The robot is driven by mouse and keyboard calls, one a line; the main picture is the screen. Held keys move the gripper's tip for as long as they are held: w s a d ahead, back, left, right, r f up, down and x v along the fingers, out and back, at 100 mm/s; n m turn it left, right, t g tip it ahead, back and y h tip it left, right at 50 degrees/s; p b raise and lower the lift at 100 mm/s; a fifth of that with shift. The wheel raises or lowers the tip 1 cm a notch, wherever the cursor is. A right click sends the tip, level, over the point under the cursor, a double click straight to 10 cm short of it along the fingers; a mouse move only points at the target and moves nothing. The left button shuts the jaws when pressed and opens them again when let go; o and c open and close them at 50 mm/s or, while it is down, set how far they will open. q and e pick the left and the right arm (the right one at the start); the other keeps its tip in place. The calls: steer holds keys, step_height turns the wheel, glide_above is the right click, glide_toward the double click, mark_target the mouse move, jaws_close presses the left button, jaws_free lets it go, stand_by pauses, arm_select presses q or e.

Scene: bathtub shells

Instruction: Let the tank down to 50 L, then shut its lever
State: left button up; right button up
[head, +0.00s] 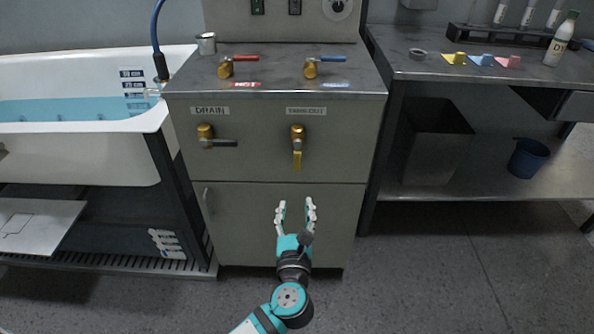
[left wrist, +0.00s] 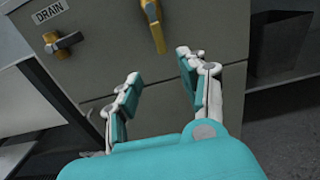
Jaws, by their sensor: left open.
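The lever under a label that seems to read TANKOUT (head: 297,150) is on the grey cabinet front, its yellow handle hanging straight down; it also shows in the left wrist view (left wrist: 153,25). The DRAIN lever (head: 222,143) has a dark handle pointing right; it is also at the left wrist view's upper left (left wrist: 65,43). My left gripper (head: 295,203) is open and empty, below the yellow handle and apart from it. A white tub (head: 70,165) holds blue water. White marks (head: 167,243) sit on a dark surface beneath it, too small to read. My right gripper is out of view.
Red HOT (head: 243,58) and blue (head: 328,58) levers and a metal cup (head: 206,43) are on the cabinet top. A steel bench (head: 470,70) with a bottle (head: 561,40) stands right. A blue bucket (head: 528,158) is on its lower shelf. The floor in front is clear.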

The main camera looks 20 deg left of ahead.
arm_select(q)
glide_toward(298, 167)
steer(key=w, duration=0.2)
steer(key=x, duration=0.2)
steer(key=b+x, duration=0.1)
steer(key=x, duration=0.2)
steer(key=b+x, duration=0.1)
steer(key=x, duration=0.1)
steer(key=shift+w+a, duration=0.15)
steer(key=shift+a, duration=0.25)
steer(key=shift+w+a, duration=0.15)
steer(key=shift+w, duration=0.45)
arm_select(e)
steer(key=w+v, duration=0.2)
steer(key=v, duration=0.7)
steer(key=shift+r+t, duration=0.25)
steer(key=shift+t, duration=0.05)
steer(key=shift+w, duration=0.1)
arm_select(q)
jaws_close()
